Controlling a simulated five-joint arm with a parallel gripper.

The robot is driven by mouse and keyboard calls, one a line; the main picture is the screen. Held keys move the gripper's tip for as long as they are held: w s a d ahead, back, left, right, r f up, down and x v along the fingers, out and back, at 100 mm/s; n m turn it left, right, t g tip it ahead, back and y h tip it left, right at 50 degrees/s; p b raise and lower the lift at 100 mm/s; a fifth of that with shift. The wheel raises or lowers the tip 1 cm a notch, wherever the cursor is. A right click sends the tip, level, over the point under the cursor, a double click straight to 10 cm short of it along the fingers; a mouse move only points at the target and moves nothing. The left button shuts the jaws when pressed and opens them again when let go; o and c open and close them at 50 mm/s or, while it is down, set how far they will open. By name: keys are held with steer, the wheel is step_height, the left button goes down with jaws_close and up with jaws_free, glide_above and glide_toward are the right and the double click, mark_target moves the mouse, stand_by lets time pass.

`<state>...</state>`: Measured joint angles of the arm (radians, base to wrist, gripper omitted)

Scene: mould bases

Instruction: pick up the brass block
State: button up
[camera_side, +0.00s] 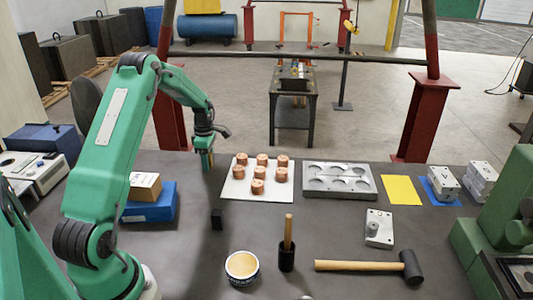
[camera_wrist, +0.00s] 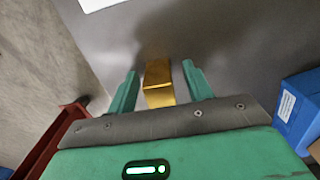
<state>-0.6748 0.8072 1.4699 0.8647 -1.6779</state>
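The brass block (camera_wrist: 158,82) is a shiny gold upright block on the grey bench. In the wrist view it stands between the two green fingers of my gripper (camera_wrist: 160,68), with a gap on each side. The fingers are open and I see no contact. In the side view my gripper (camera_side: 207,158) points down at the back left of the bench, left of the white board. There the block is mostly hidden by the fingers, and its height against the fingertips is hard to tell.
A white board (camera_side: 236,186) with several copper pieces lies right of my gripper, then a grey mould base (camera_side: 338,194). A blue box (camera_side: 150,207) with a cardboard box (camera_side: 145,187) on it stands to the left.

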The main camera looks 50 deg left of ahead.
jaws_close()
steer(key=shift+r, duration=0.2)
steer(key=shift+r, duration=0.55)
steer(key=r, duration=0.3)
steer(key=shift+w+d+r, duration=0.1)
steer(key=shift+w+d, duration=0.05)
steer(key=shift+d, duration=0.25)
steer(key=w+d+r, duration=0.1)
steer(key=d+r, duration=0.5)
steer(key=d, duration=0.4)
steer(key=shift+w+d+r, duration=0.15)
steer(key=shift+d+r, duration=0.05)
steer(key=shift+d, duration=0.2)
